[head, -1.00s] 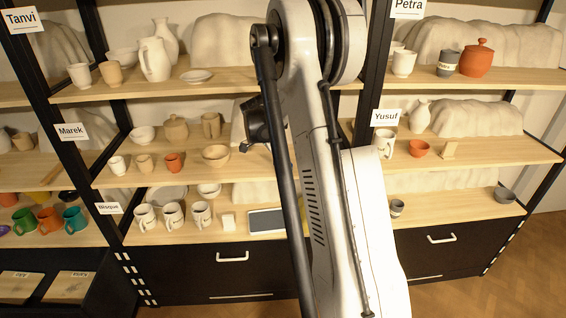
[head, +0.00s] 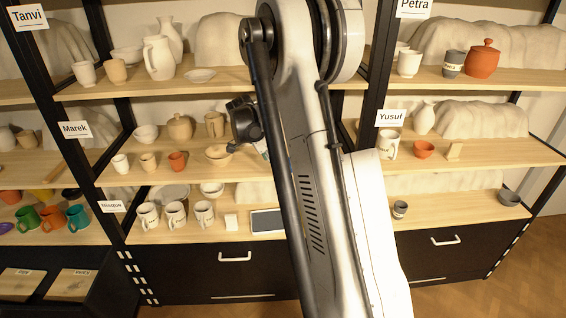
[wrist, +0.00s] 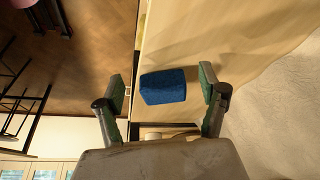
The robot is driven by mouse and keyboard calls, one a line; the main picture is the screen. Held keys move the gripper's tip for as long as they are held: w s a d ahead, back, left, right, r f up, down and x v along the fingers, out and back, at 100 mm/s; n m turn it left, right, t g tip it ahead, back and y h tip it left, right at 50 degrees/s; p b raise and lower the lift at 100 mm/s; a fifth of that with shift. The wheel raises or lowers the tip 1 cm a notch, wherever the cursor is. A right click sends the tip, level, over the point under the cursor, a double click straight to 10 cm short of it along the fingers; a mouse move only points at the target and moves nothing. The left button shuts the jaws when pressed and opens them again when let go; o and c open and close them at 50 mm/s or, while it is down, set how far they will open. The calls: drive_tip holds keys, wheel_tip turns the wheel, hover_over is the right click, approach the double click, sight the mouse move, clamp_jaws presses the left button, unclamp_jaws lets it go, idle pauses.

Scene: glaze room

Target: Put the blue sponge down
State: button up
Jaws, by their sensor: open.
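The blue sponge (wrist: 163,87) shows in the wrist view as a dark blue block on the pale wooden shelf board (wrist: 200,35), close to the board's edge. My gripper (wrist: 160,89) is open, with one finger on each side of the sponge. A gap shows between the sponge and each finger. In the head view the wrist (head: 243,120) shows at the middle shelf of the centre bay, just left of my arm link. My arm hides most of that spot, and I cannot make out the sponge there.
A shallow bowl (head: 218,152) stands close beside my wrist on the middle shelf. An orange cup (head: 177,161) and other pots stand left of it. On the shelf below are white mugs (head: 175,214), a white block (head: 231,222) and a dark-faced tray (head: 268,221).

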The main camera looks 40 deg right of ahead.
drive_tip(key=a, duration=0.2)
drive_tip(key=w+a, duration=0.1)
drive_tip(key=a, duration=0.3)
drive_tip(key=shift+w+a, duration=0.2)
drive_tip(key=shift+w, duration=0.1)
drive_tip(key=s+a+r+n+t+y, duration=0.2)
drive_tip(key=s+a+r+n+t, duration=0.2)
drive_tip(key=s+a+r+n, duration=0.9)
drive_tip(key=s+a+r+n+t+y, duration=0.1)
drive_tip(key=s+a+n+t, duration=0.3)
drive_tip(key=s+a+n, duration=0.4)
drive_tip(key=s+a+y, duration=0.1)
drive_tip(key=s+a, duration=0.5)
drive_tip(key=s, duration=0.2)
drive_tip(key=shift+r, duration=0.35)
